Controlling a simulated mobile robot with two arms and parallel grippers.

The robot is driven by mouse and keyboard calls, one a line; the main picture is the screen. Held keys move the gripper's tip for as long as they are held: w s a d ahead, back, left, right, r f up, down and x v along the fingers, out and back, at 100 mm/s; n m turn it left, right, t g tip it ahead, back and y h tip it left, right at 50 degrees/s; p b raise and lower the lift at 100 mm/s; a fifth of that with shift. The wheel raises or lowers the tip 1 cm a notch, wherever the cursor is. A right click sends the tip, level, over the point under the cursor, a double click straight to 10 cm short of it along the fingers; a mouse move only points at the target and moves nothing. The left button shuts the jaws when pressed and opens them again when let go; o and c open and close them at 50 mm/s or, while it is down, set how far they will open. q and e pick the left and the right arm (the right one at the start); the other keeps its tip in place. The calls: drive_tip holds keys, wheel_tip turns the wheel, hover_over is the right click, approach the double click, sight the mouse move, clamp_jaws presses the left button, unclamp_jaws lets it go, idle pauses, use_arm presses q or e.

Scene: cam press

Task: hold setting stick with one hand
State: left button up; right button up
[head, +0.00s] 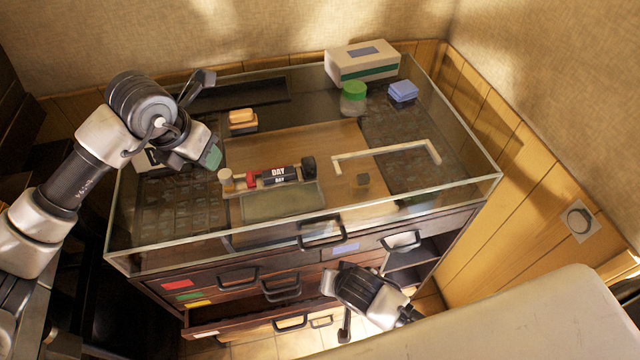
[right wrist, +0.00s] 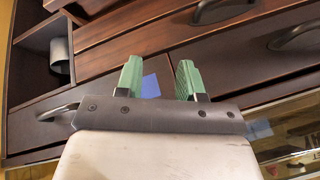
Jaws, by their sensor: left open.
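No thing in view is clearly recognisable as the setting stick. A dark bar lettered "DAY" (head: 279,175), with red and black parts, lies on the wooden board (head: 300,145) in the glass-walled case. A flat grey-green plate (head: 283,203) lies just in front of it. A pale rail with bent ends (head: 385,152) lies to the right. My left gripper (head: 212,155) is open above the case's left part, apart from the lettered bar; one green pad shows. My right gripper (right wrist: 160,78) is open and empty before the drawer fronts, with both green fingers apart.
The cabinet has several drawers with dark handles (head: 320,235); a lower one (head: 215,325) stands out. A green-lidded jar (head: 353,97), blue block (head: 403,91), white box (head: 362,62) and orange block (head: 242,117) stand toward the back. The glass rim (head: 300,247) edges the front.

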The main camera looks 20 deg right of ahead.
drive_tip(key=a+r+m+t, duration=0.2)
drive_tip(key=a+r, duration=0.2)
drive_tip(key=r, duration=0.9)
drive_tip(key=n+t+h, duration=0.2)
drive_tip(key=n+t, duration=0.4)
approach(309, 161)
drive_tip(key=x, duration=0.9)
drive_tip(key=shift+w+f, duration=0.2)
drive_tip(key=shift+w, duration=0.1)
